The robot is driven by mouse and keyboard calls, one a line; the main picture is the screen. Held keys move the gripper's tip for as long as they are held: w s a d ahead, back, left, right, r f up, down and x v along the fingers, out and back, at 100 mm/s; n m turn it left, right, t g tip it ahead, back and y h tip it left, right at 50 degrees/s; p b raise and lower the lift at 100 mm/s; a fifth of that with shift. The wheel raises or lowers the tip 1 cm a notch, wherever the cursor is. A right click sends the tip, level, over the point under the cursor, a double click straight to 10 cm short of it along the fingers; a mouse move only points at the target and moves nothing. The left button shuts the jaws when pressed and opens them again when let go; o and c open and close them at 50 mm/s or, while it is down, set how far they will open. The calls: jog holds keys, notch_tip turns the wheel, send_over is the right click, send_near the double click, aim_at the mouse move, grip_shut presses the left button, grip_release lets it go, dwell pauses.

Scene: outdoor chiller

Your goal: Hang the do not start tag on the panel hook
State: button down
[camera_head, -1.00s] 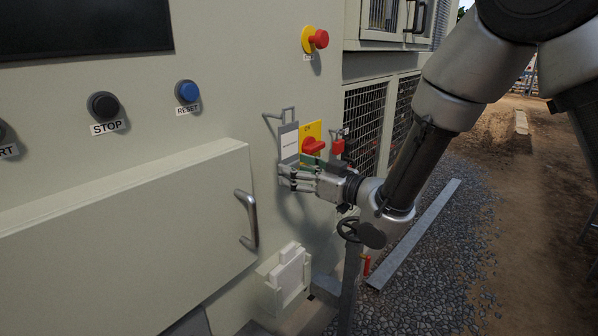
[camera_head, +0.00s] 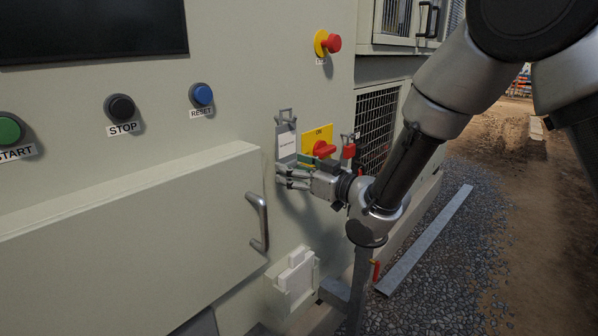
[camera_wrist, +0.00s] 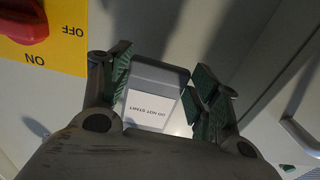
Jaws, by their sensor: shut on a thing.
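The do not start tag (camera_head: 286,143) is a grey plate with a white label and a wire loop at its top. It is upright close to the panel face, left of the yellow switch plate. My gripper (camera_head: 283,177) is shut on its lower part. In the wrist view the tag (camera_wrist: 150,108) lies between the green-padded fingers of my gripper (camera_wrist: 160,90), its lettering upside down. I cannot make out the panel hook apart from the tag's loop, nor tell whether the loop is around it.
A red rotary switch (camera_head: 323,149) on its yellow plate is just right of the tag, with a red padlock-like piece (camera_head: 349,151) beyond. A door handle (camera_head: 259,220) stands out at lower left. A white box (camera_head: 293,277) juts out below my gripper.

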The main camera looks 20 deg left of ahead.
jog(key=shift+f, duration=0.1)
dwell(0.3)
jog(key=shift+f, duration=0.5)
jog(key=shift+c, duration=1.5)
grip_release()
jog(key=o, duration=0.3)
jog(key=s+d+f, duration=0.2)
jog(key=d, duration=0.4)
jog(key=shift+s+d+f, duration=0.2)
jog(key=shift+s, duration=0.15)
